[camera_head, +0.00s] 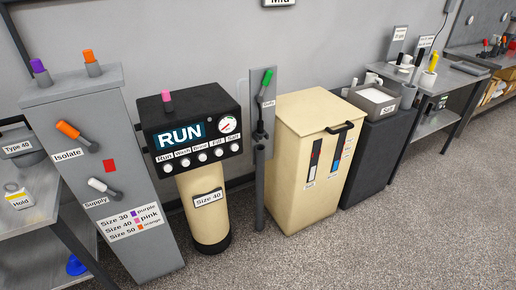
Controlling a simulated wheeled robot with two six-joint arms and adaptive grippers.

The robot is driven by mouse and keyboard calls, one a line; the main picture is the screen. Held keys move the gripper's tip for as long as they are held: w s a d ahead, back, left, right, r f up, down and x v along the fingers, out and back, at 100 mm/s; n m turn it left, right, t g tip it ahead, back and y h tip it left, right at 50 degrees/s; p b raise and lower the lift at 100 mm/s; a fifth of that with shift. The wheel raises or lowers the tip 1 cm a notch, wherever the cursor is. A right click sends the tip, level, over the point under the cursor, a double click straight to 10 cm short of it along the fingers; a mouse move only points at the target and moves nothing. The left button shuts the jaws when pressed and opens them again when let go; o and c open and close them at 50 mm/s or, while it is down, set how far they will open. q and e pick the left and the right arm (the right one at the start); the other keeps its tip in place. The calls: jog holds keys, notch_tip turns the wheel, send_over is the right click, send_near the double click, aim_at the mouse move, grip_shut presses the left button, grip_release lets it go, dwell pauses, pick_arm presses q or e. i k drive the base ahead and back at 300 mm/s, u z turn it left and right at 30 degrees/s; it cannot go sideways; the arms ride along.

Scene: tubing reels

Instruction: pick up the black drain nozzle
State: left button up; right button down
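I cannot tell for certain which thing is the black drain nozzle. One small black fitting (260,132) sits on the grey post (260,190) between the cylinder unit and the beige cabinet, below a green-handled lever (266,80). Small upright dark-topped items (419,58) also stand on the far right table, beside a yellow-topped one (433,62). They are too small to identify. Neither of my grippers is in view.
The grey Isolate/Supply cabinet (115,190), RUN control box (190,125) over a beige cylinder (207,215), beige cabinet (300,195) and dark stand with the Salt tray (373,109) line the wall. Carpet (400,235) is clear at front right.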

aim_at(260, 132)
jog(key=z, duration=1.2)
jog(key=i, duration=1.3)
jog(key=u, duration=0.4)
jog(key=i, duration=0.7)
jog(key=u, duration=0.6)
